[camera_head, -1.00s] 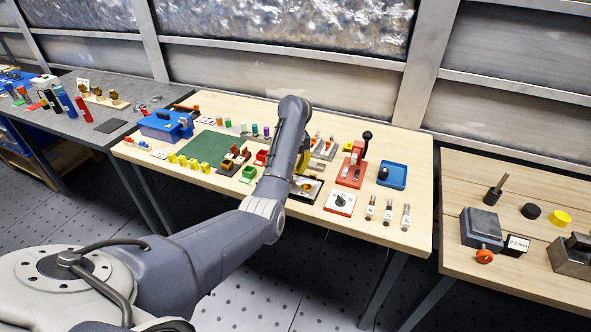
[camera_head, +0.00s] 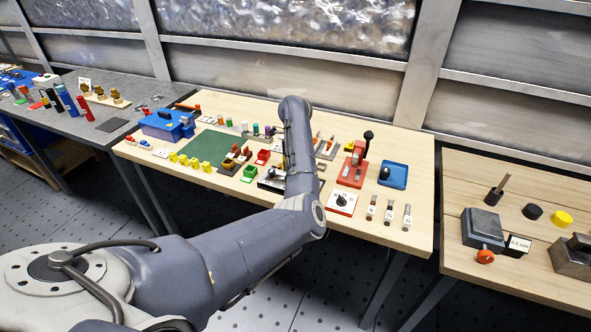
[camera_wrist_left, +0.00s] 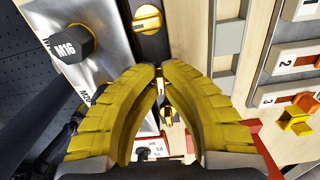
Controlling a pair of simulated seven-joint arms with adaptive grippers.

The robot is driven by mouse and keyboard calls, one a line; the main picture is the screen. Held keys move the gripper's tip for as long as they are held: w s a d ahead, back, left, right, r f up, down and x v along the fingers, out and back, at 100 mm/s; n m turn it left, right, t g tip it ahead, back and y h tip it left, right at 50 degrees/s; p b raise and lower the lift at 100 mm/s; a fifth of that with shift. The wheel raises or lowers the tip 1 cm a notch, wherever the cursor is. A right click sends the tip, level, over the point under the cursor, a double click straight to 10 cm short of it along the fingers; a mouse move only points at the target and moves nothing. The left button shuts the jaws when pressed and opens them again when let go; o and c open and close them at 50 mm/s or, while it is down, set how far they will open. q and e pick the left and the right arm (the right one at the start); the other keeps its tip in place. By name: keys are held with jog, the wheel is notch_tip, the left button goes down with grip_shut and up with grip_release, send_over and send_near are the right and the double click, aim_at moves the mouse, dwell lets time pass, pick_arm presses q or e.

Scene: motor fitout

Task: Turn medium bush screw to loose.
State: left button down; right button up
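In the left wrist view, the yellow fingers of my left gripper (camera_wrist_left: 158,75) arch inward with their tips almost together. A small brass-coloured piece shows at the tips. I cannot tell if they grip it. I cannot tell which screw is the medium one. In the head view, my left arm hides its own gripper and much of this area. My right gripper is not in view.
A black M16 bolt head (camera_wrist_left: 70,43) stands left of the fingers. Numbered white switches (camera_wrist_left: 290,62) and a yellow clip (camera_wrist_left: 295,122) lie to the right. In the head view, a white dial block (camera_head: 342,201), a red lever stand (camera_head: 354,168) and a blue box (camera_head: 393,175) are right of my arm.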

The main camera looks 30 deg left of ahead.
pick_arm(q)
jog(key=shift+n, duration=0.6)
jog(key=c, duration=1.5)
grip_release()
notch_tip(320, 180, up, 12)
